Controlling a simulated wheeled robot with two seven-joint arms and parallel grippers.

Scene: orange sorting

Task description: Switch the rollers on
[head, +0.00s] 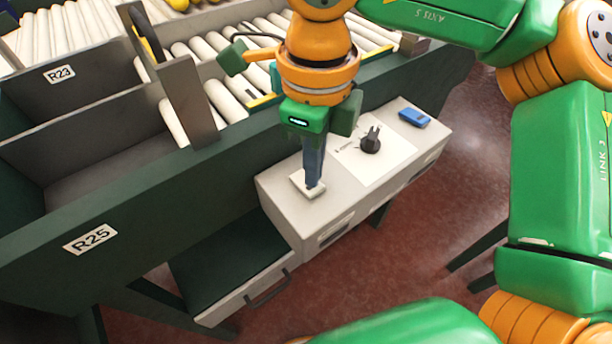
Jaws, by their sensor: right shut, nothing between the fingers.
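A light grey control box (282,208) is fixed to the side of the dark green conveyor frame. On its top are a black rotary knob (371,142) on a white plate, a blue rectangular part (414,118) at the far right end, and a small pale square part (298,184) at the near left end. My right gripper (314,186) points down with its fingers shut and empty. Its tips are at the pale square part and partly cover it; I cannot tell if they touch. White rollers (213,45) lie behind it. My left gripper is not in view.
Dark bins labelled R23 (59,74) and R25 (90,239) are at the left. An upright grey post (188,100) stands left of my right gripper. An open drawer (245,292) juts out below the box.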

